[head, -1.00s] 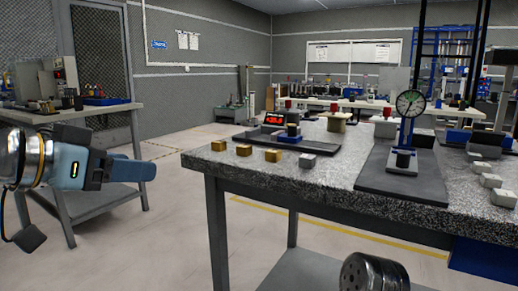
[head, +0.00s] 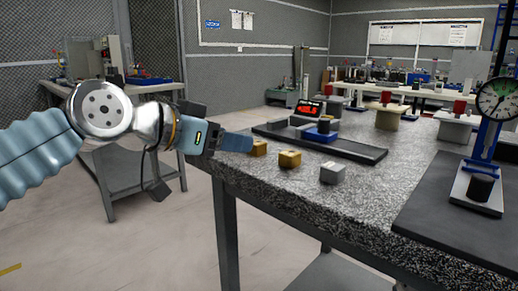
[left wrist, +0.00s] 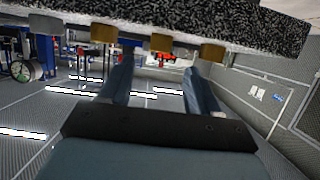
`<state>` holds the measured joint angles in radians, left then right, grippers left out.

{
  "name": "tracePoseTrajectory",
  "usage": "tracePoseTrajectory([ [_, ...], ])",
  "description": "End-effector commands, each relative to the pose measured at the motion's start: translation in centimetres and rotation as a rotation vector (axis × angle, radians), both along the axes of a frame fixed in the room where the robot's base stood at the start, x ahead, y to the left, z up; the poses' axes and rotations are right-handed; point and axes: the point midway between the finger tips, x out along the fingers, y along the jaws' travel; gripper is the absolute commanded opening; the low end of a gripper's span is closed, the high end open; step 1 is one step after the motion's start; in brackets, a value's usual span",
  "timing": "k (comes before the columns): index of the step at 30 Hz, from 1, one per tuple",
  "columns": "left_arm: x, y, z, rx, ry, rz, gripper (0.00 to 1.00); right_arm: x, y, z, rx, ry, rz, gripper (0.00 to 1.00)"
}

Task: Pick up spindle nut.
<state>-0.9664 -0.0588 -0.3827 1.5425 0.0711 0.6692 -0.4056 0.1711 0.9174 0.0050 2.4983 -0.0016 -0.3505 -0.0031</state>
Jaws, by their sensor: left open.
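I cannot tell which piece is the spindle nut. Small block-like brass pieces stand in a row along the table's near left edge: one brass piece (head: 290,159) in the open, another brass piece (head: 259,148) just beyond my left fingertips. A grey metal piece (head: 332,173) ends the row. The left wrist view shows three brass pieces (left wrist: 161,42) and the grey piece (left wrist: 46,47), seemingly upside down. My left gripper (head: 238,143) is open and empty at the table's left corner; its spread fingers (left wrist: 158,88) point toward the row. My right gripper is out of view.
The speckled stone table (head: 230,167) has a thick front edge. A dial gauge stand (head: 484,150) stands on a dark plate at right.

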Motion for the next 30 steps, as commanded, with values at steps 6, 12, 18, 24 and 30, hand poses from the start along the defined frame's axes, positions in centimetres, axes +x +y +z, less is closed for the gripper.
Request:
tracePoseTrajectory([
  [6, 1.3, -1.4, -0.8, 0.000, 0.001, -0.001, 0.62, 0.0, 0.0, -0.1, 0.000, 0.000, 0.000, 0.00],
  [12, 3.3, -3.6, -2.0, 0.002, 0.001, 0.000, 0.62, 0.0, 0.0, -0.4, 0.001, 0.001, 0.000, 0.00],
  [18, 4.3, -4.5, -2.4, -0.001, -0.002, 0.001, 0.62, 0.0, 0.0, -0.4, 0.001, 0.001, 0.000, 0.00],
  [24, 4.3, -4.5, -2.4, -0.001, -0.002, 0.001, 0.57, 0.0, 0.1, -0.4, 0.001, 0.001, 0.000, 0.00],
  [30, 4.3, -4.5, -2.4, 0.000, -0.001, 0.001, 0.26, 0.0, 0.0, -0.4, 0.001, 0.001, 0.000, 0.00],
])
